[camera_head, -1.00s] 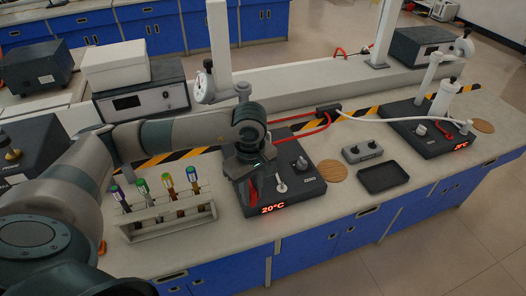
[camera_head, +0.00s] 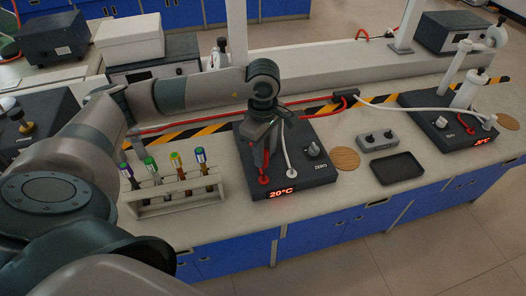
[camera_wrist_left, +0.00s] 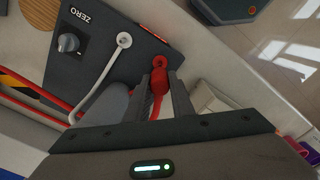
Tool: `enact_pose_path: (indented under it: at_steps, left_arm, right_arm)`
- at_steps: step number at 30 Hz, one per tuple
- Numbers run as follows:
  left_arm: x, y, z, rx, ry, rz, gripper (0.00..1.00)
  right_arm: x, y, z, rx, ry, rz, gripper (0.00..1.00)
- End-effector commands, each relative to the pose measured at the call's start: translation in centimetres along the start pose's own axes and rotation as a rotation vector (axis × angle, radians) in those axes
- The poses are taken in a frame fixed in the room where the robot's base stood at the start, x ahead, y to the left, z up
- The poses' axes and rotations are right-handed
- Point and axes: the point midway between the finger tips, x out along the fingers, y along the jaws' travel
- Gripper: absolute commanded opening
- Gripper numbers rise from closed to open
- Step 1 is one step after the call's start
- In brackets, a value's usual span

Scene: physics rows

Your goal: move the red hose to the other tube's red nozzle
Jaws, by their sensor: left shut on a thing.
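My left gripper (camera_head: 264,158) is over the left black unit (camera_head: 320,178) with the "20°C" display. Its fingers point down and are shut on the end of the red hose (camera_wrist_left: 160,86), just beside the red nozzle (camera_wrist_left: 160,63) on that unit. I cannot tell whether hose end and nozzle still touch. The red hose (camera_head: 200,123) runs behind my arm to the small black block (camera_head: 345,97). The other black unit (camera_head: 430,122) stands at the right, with a small red part (camera_head: 468,130) near its front. My right gripper is out of view.
A white hose end (camera_wrist_left: 124,40) sits on the left unit near the gripper. A rack of capped tubes (camera_head: 170,202) stands to its left. A grey two-knob box (camera_head: 376,141), a black tray (camera_head: 398,168) and a cork disc (camera_head: 345,158) lie between the units.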

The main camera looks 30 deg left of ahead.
Motion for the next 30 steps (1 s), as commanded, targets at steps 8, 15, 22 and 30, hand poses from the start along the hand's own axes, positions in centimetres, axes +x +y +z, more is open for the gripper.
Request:
enact_pose_path:
  at_steps: [8, 15, 22, 30]
  left_arm:
    - [2.4, 0.0, 0.0, 0.001, -0.001, -0.001, 0.00]
    - [3.5, 0.0, 0.0, 0.002, 0.000, -0.001, 0.00]
    - [3.5, 0.0, 0.0, 0.002, -0.001, -0.001, 0.00]
    - [3.5, 0.0, 0.0, 0.001, -0.001, 0.000, 0.00]
  right_arm:
    - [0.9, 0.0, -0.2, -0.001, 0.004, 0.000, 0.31]
    - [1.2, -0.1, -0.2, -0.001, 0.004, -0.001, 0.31]
    - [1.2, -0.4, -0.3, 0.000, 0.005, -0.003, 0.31]
    - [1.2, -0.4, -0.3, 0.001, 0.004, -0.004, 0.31]
